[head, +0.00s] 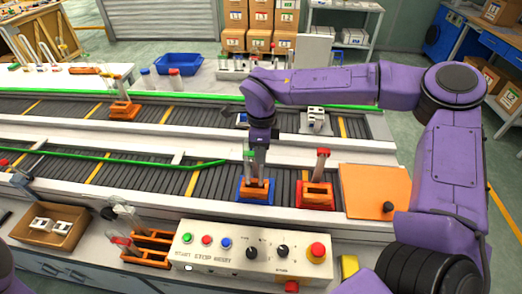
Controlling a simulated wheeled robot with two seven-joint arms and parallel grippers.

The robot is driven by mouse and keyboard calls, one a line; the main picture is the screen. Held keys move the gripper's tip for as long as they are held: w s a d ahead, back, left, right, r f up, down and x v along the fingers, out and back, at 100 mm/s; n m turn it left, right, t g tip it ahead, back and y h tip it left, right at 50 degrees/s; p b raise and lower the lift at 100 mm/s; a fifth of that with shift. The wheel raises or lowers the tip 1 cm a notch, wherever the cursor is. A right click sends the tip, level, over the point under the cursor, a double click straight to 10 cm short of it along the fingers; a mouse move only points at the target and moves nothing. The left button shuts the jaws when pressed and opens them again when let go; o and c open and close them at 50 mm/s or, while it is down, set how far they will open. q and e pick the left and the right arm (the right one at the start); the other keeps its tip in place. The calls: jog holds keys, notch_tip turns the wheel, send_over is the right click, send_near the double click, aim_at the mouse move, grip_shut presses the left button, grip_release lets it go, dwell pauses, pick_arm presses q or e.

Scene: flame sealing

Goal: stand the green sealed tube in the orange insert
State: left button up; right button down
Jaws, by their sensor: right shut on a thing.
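My right gripper (259,158) reaches down from the purple arm and is shut on the green tube, whose green top (249,153) shows just beside the fingers. Most of the tube is hidden behind the gripper. The gripper is directly above a blue holder (242,193) on the near conveyor. An orange insert (256,184) shows inside this holder, under the gripper. I cannot tell whether the tube's lower end is in the insert or just above it. My left gripper is not in view.
Right of the blue holder stands a red holder (315,200) with a red-topped tube (322,163). An orange plate (375,192) lies further right. A control box (250,252) stands in front. A green rail (120,159) runs along the conveyor at left.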

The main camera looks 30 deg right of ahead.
jog(key=shift+f+b, duration=0.9)
jog(key=shift+f, duration=1.05)
jog(key=c, duration=0.9)
grip_release()
notch_tip(320, 180, up, 10)
jog(key=shift+r+b, duration=0.25)
jog(key=shift+b, duration=0.85)
jog(key=shift+r, duration=0.1)
notch_tip(320, 180, up, 7)
jog(key=p, duration=0.7)
jog(key=shift+r, duration=0.9)
